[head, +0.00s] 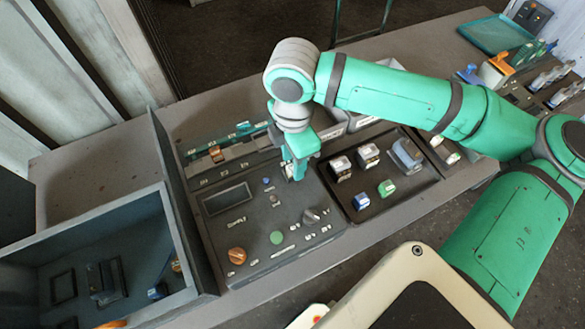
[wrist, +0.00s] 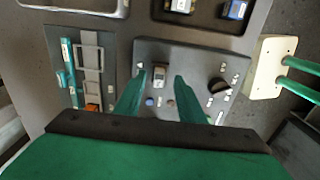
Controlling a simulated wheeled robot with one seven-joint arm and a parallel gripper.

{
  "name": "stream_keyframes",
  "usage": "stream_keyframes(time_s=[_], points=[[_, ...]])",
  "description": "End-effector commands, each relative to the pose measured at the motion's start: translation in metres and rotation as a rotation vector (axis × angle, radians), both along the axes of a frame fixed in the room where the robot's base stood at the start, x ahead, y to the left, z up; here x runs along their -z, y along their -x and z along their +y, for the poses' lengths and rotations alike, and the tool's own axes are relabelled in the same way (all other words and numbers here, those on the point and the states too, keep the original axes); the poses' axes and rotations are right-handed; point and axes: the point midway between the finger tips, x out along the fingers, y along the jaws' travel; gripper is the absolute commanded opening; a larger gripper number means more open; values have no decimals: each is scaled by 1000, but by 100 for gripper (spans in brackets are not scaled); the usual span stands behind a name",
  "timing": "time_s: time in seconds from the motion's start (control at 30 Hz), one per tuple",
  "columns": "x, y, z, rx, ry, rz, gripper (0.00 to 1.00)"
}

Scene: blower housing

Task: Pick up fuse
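My gripper (head: 291,173) points down over the far right part of the dark control panel (head: 222,222). In the wrist view my gripper (wrist: 159,78) has its two green fingers apart. A small pale block with a brown face (wrist: 159,76) shows between the fingertips, on the panel. It appears free of both fingers, and its height relative to the tips is unclear. I cannot tell for sure whether this block is the fuse. In the head view the gripper mostly hides that spot.
A dark tray (head: 375,213) with several small blocks, including a blue one (head: 361,201) and a green one (head: 386,188), lies right of the panel. An orange knob (head: 237,256) and black dial (wrist: 219,86) stick up. A grey open box (head: 100,225) stands left.

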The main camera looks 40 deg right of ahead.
Motion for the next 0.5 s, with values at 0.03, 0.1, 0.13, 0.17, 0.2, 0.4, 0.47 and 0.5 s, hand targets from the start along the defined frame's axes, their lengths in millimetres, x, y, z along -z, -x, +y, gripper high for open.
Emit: stream_keyframes(time_s=[0.03,0.1,0.13,0.17,0.2,0.4,0.47,0.5], points=[[6,0,0,-1,0,1,36],[12,0,1,-1,-1,1,36],[14,0,1,-1,-1,0,36],[15,0,1,-1,-1,0,36],[16,0,0,-1,0,-1,36],[16,0,0,0,0,-1,36],[16,0,0,0,-1,-1,22],[16,0,0,1,-1,-1,12]])
